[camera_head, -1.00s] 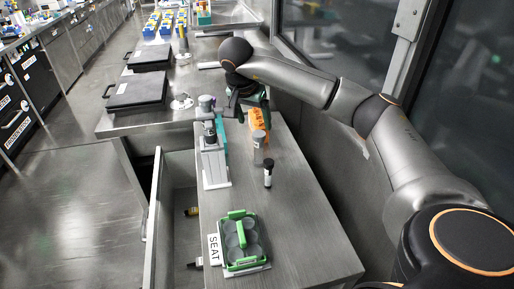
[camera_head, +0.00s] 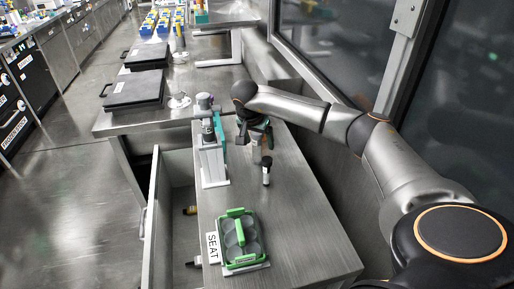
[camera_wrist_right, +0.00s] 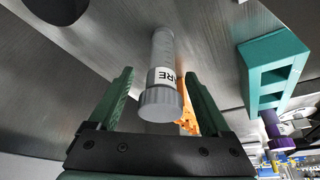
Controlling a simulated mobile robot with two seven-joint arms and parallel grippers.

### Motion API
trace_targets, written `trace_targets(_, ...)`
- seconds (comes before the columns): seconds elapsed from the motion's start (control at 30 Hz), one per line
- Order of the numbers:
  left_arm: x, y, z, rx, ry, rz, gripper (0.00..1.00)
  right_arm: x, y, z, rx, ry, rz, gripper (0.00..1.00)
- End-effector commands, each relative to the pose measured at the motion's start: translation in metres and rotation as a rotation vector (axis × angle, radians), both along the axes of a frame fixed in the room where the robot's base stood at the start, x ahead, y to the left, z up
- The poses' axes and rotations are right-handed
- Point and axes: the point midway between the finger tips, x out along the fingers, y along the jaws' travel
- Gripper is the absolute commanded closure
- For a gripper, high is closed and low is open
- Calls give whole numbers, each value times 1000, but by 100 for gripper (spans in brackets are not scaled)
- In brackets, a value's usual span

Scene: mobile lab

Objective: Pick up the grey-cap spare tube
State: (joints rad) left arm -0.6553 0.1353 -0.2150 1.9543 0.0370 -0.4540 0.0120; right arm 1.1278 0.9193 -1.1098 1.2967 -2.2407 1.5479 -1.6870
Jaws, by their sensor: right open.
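The grey-cap spare tube (camera_head: 256,157) stands upright on the bench, partly hidden under my right gripper (camera_head: 254,138) in the head view. In the right wrist view the tube (camera_wrist_right: 163,50) shows its grey cap and a white label reading "RE". My right gripper (camera_wrist_right: 160,82) is open, with one green finger on each side of the tube's line in that view. I see a gap between the cap and each finger. My left gripper is not in view.
A green-handled rack (camera_head: 239,242) sits at the near end by a "SEAT" label. An open drawer (camera_head: 153,215) lies left.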

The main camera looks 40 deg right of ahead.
Motion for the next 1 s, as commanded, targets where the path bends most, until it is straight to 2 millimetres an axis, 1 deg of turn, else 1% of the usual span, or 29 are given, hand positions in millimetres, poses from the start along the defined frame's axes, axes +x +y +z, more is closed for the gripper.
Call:
trace_targets(0.17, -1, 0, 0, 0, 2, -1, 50, 0, 0, 0, 0, 0, 1, 18)
trace_targets(0.87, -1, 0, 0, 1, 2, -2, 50, 0, 0, 1, 0, -1, 0, 97)
trace_targets(0.9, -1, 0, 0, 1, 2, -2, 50, 0, 0, 1, 0, -1, 0, 100)
trace_targets(1.0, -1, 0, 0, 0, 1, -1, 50, 0, 0, 1, -1, -1, 0, 100)
